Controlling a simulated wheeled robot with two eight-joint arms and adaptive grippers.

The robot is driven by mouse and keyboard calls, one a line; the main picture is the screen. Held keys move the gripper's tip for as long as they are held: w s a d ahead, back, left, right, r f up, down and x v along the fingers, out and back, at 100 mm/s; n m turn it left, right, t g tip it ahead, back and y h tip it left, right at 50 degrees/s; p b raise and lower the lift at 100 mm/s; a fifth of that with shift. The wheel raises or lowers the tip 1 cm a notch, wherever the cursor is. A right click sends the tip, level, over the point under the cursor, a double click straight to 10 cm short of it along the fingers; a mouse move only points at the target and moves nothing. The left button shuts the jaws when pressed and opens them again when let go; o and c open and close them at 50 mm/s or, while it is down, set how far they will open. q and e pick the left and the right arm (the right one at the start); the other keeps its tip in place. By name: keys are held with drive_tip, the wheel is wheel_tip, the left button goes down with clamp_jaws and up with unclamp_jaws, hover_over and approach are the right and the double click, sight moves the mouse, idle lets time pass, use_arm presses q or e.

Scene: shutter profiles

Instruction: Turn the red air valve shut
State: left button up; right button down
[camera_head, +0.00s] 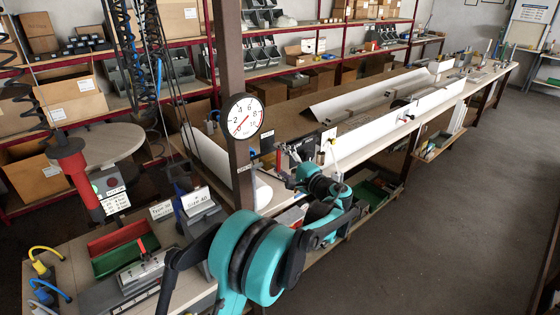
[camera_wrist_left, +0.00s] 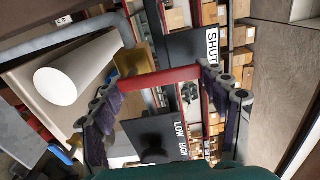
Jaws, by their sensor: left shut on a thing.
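The red air valve handle (camera_wrist_left: 160,79) is a straight red bar in the left wrist view, beside a brass-coloured body (camera_wrist_left: 131,61). My left gripper (camera_wrist_left: 157,80) is shut on this handle, with a dark jointed finger at each end of the bar. A black plate with a white SHUT label (camera_wrist_left: 212,45) is close to the right finger. In the head view my left gripper (camera_head: 297,158) is at the bench edge, right of the post; there the handle is hidden or too small to tell. My right gripper is not in view.
A round pressure gauge (camera_head: 242,116) with a red needle is on the brown post (camera_head: 229,60). A black plate marked LOW and HIGH (camera_wrist_left: 150,134) lies below the handle. A long bench (camera_head: 375,137) runs back right. The floor (camera_head: 450,190) right of it is clear.

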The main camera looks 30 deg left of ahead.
use_arm(q)
drive_tip(key=shift+r, duration=0.1)
drive_tip(key=o, duration=1.7)
drive_tip(key=v, duration=1.2)
